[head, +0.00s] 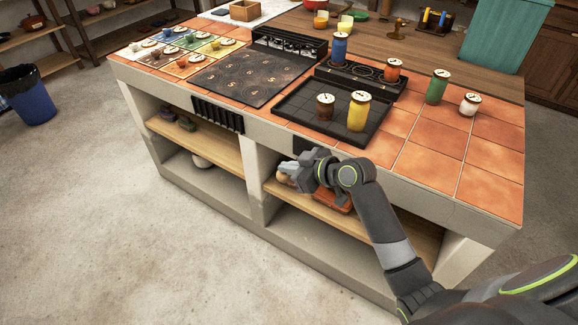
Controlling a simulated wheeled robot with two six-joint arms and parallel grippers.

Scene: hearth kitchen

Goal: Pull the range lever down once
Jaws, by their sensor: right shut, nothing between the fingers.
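The range is a dark cooktop (240,78) set in the orange-tiled counter. My right gripper (287,170) is in front of the counter's front face, near the upper shelf opening. It is shut and empty, with its fingers pointing left. A small dark panel (303,145) on the front face shows just above my gripper. No lever can be made out clearly; my gripper and wrist cover the area below the panel. Whether the gripper touches anything there cannot be told. My left gripper is not in view.
A black slotted fitting (217,115) is on the front face at left. A green jar (437,87) stands to the right. The floor at left is clear around a blue bin (28,97).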

